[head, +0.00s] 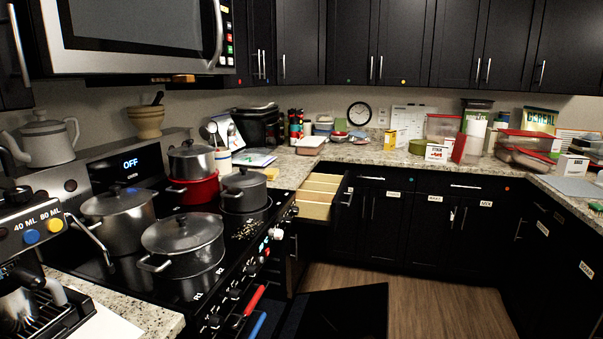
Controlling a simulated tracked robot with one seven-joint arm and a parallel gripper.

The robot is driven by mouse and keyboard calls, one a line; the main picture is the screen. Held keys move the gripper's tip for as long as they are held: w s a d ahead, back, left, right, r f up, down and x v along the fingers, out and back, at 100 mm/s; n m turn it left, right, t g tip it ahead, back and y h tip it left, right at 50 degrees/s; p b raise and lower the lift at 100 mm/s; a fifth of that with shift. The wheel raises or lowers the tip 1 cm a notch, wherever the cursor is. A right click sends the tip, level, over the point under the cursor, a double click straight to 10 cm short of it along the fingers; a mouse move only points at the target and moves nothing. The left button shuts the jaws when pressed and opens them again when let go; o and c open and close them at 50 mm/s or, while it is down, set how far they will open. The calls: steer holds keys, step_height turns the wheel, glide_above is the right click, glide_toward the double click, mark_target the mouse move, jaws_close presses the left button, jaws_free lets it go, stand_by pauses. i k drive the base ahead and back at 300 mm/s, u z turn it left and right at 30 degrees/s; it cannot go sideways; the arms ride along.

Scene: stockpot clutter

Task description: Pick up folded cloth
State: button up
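I cannot pick out a folded cloth for certain. A flat pale grey piece (572,187) lies on the right counter near the picture's right edge and may be cloth or a board. A flat whitish-green piece (258,157) lies on the back counter, left of the open drawer; it may be paper or cloth. Both are small in the head view. My gripper is not in view.
Several metal pots, including a large lidded one (184,244), crowd the black stove (262,232). An open drawer (317,196) juts out beside it. Boxes and containers (524,149) clutter the back right counter. The wooden floor (432,300) shows free room.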

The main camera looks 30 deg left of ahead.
mark_target(271, 173)
steer(key=u, duration=0.05)
steer(key=i, duration=2.45)
steer(key=u, duration=0.7)
steer(key=i, duration=1.2)
steer(key=u, duration=2.25)
